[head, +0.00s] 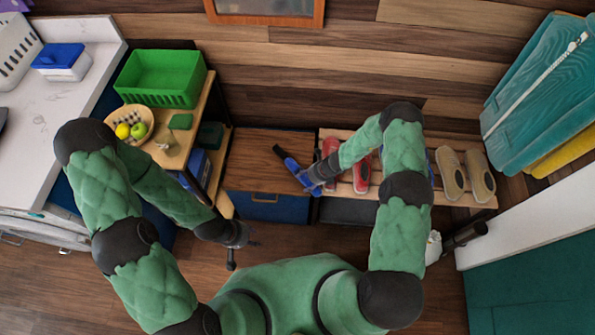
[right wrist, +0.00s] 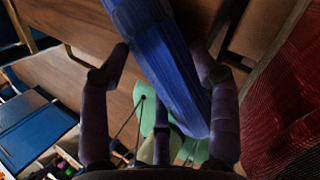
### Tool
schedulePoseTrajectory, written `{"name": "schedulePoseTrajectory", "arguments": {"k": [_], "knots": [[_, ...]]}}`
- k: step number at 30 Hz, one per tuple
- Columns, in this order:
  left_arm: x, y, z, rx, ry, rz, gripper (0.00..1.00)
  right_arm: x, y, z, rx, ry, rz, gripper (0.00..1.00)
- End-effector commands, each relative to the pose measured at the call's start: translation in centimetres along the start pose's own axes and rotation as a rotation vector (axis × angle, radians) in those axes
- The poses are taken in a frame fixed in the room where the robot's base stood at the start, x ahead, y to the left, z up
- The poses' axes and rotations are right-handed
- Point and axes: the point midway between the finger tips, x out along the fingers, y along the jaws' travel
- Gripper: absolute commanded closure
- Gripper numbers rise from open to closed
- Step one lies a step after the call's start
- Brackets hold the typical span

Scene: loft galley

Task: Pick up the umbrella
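The blue folded umbrella (head: 291,164) with a dark end lies slanted over the wooden bench top, beside the slatted shoe rack. My right gripper (head: 308,183) is at its lower end in the head view. In the right wrist view the umbrella (right wrist: 160,55) runs diagonally between the two spread fingers of my right gripper (right wrist: 160,55). The left finger stands apart from it; the right finger is close, and contact cannot be told. My left gripper (head: 246,254) is open and empty, low over the floor.
The slatted rack (head: 484,201) holds red shoes (head: 361,174) and tan shoes (head: 451,173). A shelf with a green crate (head: 161,77) and a fruit bowl (head: 149,115) stands left. Floor between cabinet and my body is free.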

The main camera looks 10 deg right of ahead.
Motion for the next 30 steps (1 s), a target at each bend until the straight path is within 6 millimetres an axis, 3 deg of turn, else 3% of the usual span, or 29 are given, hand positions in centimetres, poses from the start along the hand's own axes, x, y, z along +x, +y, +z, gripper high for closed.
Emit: {"name": "schedulePoseTrajectory", "arguments": {"k": [1,2,13,20,30], "knots": [[0.0,0.0,0.0,0.000,0.000,0.000,0.60,0.0,0.0,-0.1,0.001,0.001,0.000,0.82],[0.0,0.0,0.0,0.000,0.000,0.000,0.60,0.0,0.0,0.0,0.000,0.000,0.000,0.89],[-0.4,0.1,0.0,0.000,0.000,0.000,0.60,-0.6,0.2,0.2,0.000,0.001,0.000,0.89],[-1.9,0.7,0.1,0.000,0.000,0.000,0.60,-3.2,1.1,1.4,-0.001,-0.001,-0.001,0.89],[-2.2,0.8,0.1,0.000,0.000,0.000,0.60,-6.1,4.1,0.4,0.001,-0.001,-0.001,0.90]]}}
